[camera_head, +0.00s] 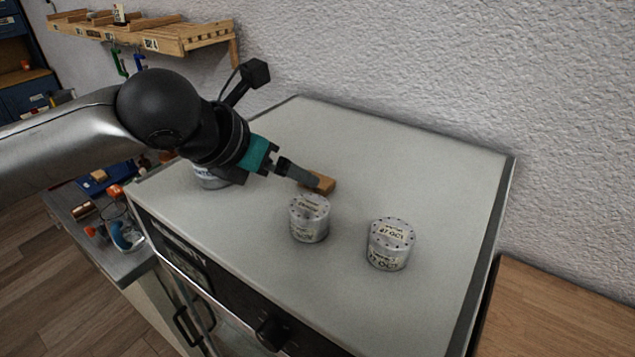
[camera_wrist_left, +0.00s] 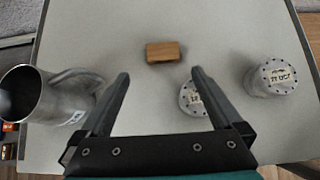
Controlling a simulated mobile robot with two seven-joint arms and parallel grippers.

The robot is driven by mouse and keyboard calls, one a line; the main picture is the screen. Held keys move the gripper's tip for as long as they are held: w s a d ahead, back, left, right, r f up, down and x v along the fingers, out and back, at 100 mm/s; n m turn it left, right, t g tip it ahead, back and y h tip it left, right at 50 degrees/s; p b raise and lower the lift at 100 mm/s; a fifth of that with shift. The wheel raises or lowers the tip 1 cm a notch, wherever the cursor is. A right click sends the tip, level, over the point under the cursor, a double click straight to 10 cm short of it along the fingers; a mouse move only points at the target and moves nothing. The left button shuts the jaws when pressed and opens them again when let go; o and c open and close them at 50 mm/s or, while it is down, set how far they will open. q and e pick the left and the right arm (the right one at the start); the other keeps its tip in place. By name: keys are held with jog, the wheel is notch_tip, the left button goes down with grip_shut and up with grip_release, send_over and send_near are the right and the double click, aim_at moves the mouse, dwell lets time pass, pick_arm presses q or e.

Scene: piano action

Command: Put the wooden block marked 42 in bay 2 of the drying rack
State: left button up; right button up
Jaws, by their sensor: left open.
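A small brown wooden block (camera_head: 324,184) lies on the pale top of a cabinet; no marking on it is readable. In the left wrist view the block (camera_wrist_left: 163,52) lies flat just beyond the fingertips, roughly centred between them. My left gripper (camera_head: 300,176) is open and empty, reaching in from the left; its fingers (camera_wrist_left: 160,74) do not enclose the block. The drying rack is probably the slatted wooden rack (camera_head: 205,38) on the wall at upper left; its small bay labels are too small to read surely. My right gripper is out of view.
Two perforated metal canisters (camera_head: 309,219) (camera_head: 390,243) stand near the block, one close in front. A metal jug (camera_wrist_left: 30,92) stands left of the gripper, mostly hidden in the head view. The cabinet top (camera_head: 430,160) is clear at back and right.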

pick_arm(q)
jog(key=x, duration=0.3)
jog(key=shift+w+d, duration=0.1)
jog(key=shift+w, duration=0.05)
jog(key=shift+d+x, duration=0.15)
jog(key=shift+x, duration=1.2)
jog(key=shift+d+x, duration=0.15)
jog(key=shift+x, duration=1.2)
jog(key=shift+r, duration=0.15)
jog(key=c, duration=1.4)
jog(key=shift+r, duration=0.15)
